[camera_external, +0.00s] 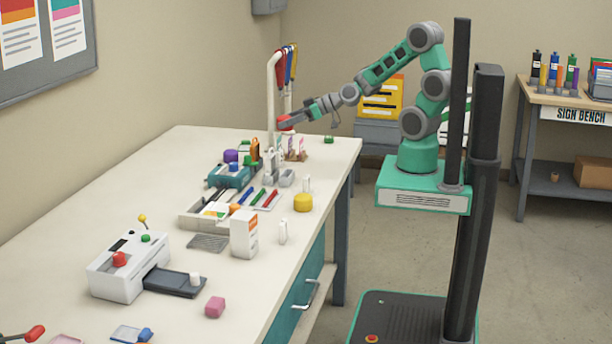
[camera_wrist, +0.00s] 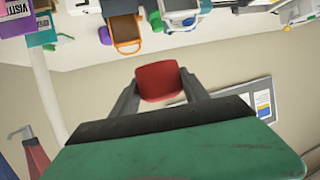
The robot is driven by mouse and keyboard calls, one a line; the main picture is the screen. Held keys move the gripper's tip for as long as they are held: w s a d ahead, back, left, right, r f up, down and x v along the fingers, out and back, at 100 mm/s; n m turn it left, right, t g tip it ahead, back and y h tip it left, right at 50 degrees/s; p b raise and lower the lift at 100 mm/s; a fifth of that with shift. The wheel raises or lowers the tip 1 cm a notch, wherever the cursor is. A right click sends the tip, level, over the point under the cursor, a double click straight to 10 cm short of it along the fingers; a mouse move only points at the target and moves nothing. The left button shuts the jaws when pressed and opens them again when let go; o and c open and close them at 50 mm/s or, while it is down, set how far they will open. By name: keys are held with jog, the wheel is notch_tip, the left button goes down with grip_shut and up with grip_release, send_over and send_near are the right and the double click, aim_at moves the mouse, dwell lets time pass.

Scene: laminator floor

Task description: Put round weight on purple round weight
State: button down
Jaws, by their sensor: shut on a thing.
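My gripper (camera_external: 287,121) is raised above the far end of the white worktable. It is shut on a red round weight (camera_wrist: 158,80), which sits between the two fingers in the wrist view. The purple round weight (camera_external: 231,156) stands on the table, left of and below my gripper in the external view, behind a teal device (camera_external: 230,176). A small purple thing (camera_wrist: 105,35) near the top of the wrist view looks like the same weight. The red weight is held in the air, apart from the purple one.
An orange-handled holder (camera_external: 255,149) and small stands crowd the table near the purple weight. A bent white post (camera_external: 271,95) with hanging tools rises close to my gripper. A yellow round weight (camera_external: 303,202) is nearer the front edge.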

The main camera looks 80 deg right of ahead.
jog(key=shift+a, duration=0.45)
jog(key=d+m+h, duration=0.1)
jog(key=d, duration=0.4)
jog(key=m+h, duration=0.1)
send_over(312, 169)
notch_tip(312, 169, down, 8)
jog(key=shift+a+r+t, duration=0.15)
jog(key=shift+t, duration=0.15)
notch_tip(312, 169, down, 10)
jog(key=shift+r+b, duration=0.2)
jog(key=shift+b, duration=0.5)
